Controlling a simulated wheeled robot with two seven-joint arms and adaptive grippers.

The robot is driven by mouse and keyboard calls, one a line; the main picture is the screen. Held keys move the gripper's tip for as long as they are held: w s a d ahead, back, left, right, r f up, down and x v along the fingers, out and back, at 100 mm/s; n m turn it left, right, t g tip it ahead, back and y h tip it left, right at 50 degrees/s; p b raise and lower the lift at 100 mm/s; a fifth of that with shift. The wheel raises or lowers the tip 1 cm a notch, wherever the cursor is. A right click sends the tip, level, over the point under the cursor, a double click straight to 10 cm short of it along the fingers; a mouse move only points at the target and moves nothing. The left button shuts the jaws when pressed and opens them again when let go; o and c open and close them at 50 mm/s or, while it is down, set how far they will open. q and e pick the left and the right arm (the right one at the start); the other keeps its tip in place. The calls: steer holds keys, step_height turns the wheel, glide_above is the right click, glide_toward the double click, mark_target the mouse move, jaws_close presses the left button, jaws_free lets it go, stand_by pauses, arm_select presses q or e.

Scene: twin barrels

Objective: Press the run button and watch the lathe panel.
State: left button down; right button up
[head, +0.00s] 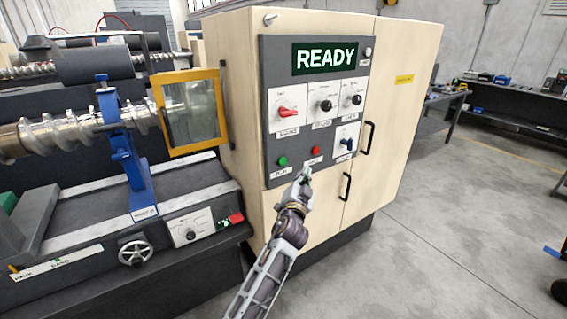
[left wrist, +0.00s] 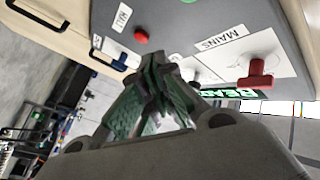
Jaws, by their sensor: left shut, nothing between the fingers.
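The grey lathe panel (head: 268,100) is on the front of a cream cabinet. Its display (head: 325,58) reads READY in pale letters on dark green. The green run button (head: 283,161) is at the panel's lower left, with the red halt button (head: 315,150) to its right. My left gripper (head: 305,173) is shut and empty, in front of the panel's lower edge, below and between the two buttons. The left wrist view shows its fingers (left wrist: 158,65) together, the red button (left wrist: 141,36) and part of the green button (left wrist: 188,1). Whether it touches the panel cannot be told.
The panel also carries a red mains knob (head: 288,113), black knobs (head: 325,105) and a blue switch (head: 348,144). Black door handles (head: 347,186) stick out below right. The lathe, with a yellow-framed guard (head: 187,72), stands left. The floor (head: 440,230) at right is open.

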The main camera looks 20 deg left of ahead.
mark_target(282, 161)
arm_select(q)
steer(key=w+a+p, duration=0.1)
steer(key=w+a, duration=0.3)
steer(key=a, duration=0.2)
steer(key=shift+w, duration=0.35)
arm_select(e)
steer(key=shift+s+a+r, duration=0.55)
steer(key=shift+a+r, duration=0.1)
steer(key=shift+a, duration=0.2)
arm_select(q)
steer(key=shift+a, duration=0.1)
arm_select(e)
steer(key=shift+s, duration=0.25)
arm_select(q)
steer(key=shift+w+a, duration=0.25)
steer(key=shift+a, duration=0.1)
arm_select(e)
steer(key=shift+w, duration=0.15)
stand_by(0.4)
